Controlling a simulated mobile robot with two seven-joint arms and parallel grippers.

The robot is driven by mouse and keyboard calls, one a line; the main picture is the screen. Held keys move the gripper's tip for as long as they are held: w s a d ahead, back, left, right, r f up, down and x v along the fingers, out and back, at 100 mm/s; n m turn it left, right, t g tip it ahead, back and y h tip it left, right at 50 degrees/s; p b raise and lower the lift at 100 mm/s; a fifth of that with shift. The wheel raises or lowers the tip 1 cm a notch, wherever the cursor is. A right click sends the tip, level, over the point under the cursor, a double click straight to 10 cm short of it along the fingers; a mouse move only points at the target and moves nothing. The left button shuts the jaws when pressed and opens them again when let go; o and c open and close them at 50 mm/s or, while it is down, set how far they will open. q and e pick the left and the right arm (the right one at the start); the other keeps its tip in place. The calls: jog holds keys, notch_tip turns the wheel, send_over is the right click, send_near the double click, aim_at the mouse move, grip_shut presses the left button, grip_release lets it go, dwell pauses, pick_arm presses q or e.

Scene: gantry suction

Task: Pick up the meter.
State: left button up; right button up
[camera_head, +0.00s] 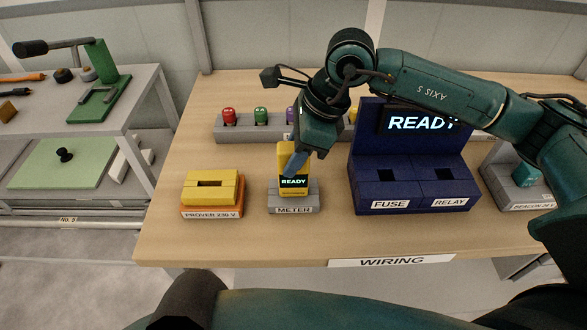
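The meter (297,190) is a yellow handheld unit with a dark screen reading READY. It stands upright in a grey holder (293,208) labelled METER, near the front middle of the table. My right gripper (294,164) reaches down to the meter's upper part from above. One bluish finger shows in front of the meter's top, and the other finger is hidden. I cannot tell whether the fingers are closed on the meter or only beside it. My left gripper is not in view.
A yellow prover (212,187) sits left of the meter. A blue FUSE and RELAY console (408,165) stands close on the right, with a beacon holder (517,190) beyond. Behind, a grey rack (240,131) holds coloured pieces. A grey shelf unit (130,100) stands at left.

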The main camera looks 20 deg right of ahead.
jog(key=c, duration=0.7)
